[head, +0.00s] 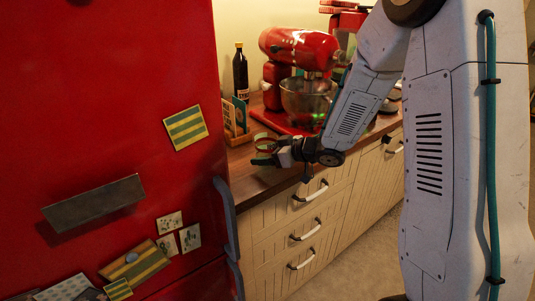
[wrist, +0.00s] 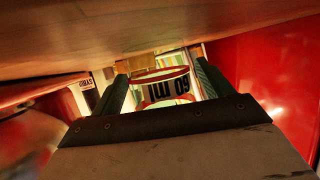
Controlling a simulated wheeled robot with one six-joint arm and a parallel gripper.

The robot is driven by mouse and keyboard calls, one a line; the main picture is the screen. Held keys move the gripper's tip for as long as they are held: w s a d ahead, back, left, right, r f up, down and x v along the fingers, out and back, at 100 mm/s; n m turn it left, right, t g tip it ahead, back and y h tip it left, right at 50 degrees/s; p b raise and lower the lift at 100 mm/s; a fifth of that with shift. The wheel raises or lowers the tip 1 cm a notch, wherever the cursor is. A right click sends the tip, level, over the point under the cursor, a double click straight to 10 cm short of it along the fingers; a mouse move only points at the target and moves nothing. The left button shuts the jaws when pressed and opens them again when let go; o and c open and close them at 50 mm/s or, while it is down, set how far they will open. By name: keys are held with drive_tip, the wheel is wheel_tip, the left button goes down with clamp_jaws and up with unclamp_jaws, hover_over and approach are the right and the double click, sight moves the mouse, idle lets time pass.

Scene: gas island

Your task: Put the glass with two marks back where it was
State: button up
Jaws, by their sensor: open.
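In the wrist view a clear glass (wrist: 165,86) with red rings and dark characters on its side is between the two fingers of my gripper (wrist: 160,76). The characters look upside down, and I cannot tell its number of marks for sure. My gripper is open, with a finger on either side of the glass; I cannot tell whether either touches it. In the head view my gripper (head: 258,149) is low over the left end of the wooden counter (head: 262,181), beside the red fridge. The glass is hard to make out there.
The red fridge (head: 110,90) stands close on the left. A wooden rack with cards (head: 236,122) and a dark bottle (head: 240,72) are behind my gripper. A red stand mixer (head: 298,46) with a metal bowl (head: 307,97) stands to the right. Drawers (head: 300,215) lie below.

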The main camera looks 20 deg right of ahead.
drive_tip(key=s+d+r+m+h, duration=0.6)
drive_tip(key=s+d+r+h, duration=0.5)
drive_tip(key=s+d+r, duration=0.25)
drive_tip(key=s+a+m+g+y, duration=0.1)
drive_tip(key=s+a+g, duration=0.3)
drive_tip(key=s, duration=0.8)
drive_tip(key=s+a+m+g+y, duration=0.1)
drive_tip(key=s+a+g, duration=0.4)
drive_tip(key=s, duration=0.7)
drive_tip(key=shift+s+a+r, duration=0.15)
drive_tip(key=shift+s+a, duration=0.25)
drive_tip(key=shift+a, duration=0.45)
drive_tip(key=shift+d, duration=0.15)
